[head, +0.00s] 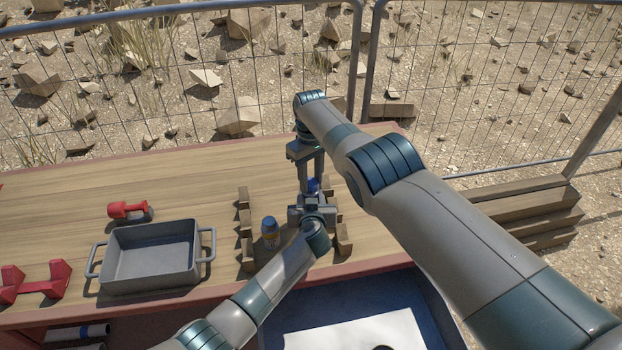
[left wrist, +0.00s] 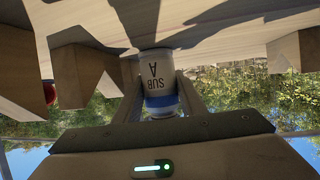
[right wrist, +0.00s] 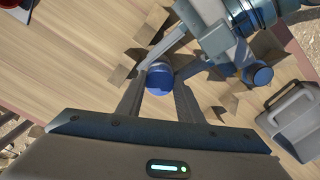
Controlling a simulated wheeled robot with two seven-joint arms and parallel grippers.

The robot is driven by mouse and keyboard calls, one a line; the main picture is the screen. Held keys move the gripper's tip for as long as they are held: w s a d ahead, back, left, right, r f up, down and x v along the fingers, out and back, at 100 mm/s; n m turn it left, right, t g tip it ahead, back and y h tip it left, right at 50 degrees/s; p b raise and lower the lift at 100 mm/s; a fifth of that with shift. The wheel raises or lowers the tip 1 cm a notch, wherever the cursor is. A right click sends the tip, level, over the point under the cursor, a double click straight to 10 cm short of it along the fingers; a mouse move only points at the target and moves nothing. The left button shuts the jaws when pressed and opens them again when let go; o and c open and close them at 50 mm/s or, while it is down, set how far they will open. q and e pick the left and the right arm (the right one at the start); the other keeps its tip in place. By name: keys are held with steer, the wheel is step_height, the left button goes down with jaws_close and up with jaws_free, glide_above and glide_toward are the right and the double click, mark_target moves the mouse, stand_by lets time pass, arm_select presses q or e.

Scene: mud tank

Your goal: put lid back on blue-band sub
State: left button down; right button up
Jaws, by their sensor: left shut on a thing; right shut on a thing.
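The blue-band sub (left wrist: 154,72) is a white container marked "SUB A", with a blue band (left wrist: 160,104). It stands upright between the fingers of my left gripper (head: 312,202), which is shut on it low over the table. My right gripper (head: 311,180) points down from directly above and is shut on the blue lid (right wrist: 159,80). The lid also shows as a small blue patch in the head view (head: 312,187). It is in line over the sub's top. The grippers hide the join, so I cannot tell whether lid and sub touch.
Wooden blocks (head: 247,252) flank the spot on both sides. A grey tray (head: 150,283), a red tool (head: 128,210) and a red stand (head: 37,286) are farther left.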

arm_select(q)
steer(key=shift+a, duration=0.1)
arm_select(e)
steer(key=m, duration=0.4)
steer(key=shift+s+a+m, duration=0.15)
steer(key=shift+a+m, duration=0.05)
steer(key=shift+m, duration=0.1)
arm_select(q)
steer(key=shift+f, duration=0.1)
arm_select(e)
steer(key=m, duration=0.5)
steer(key=shift+m, duration=0.3)
steer(key=shift+a, duration=0.1)
steer(key=o, duration=1.6)
steer(key=shift+c, duration=0.2)
steer(key=shift+n, duration=0.4)
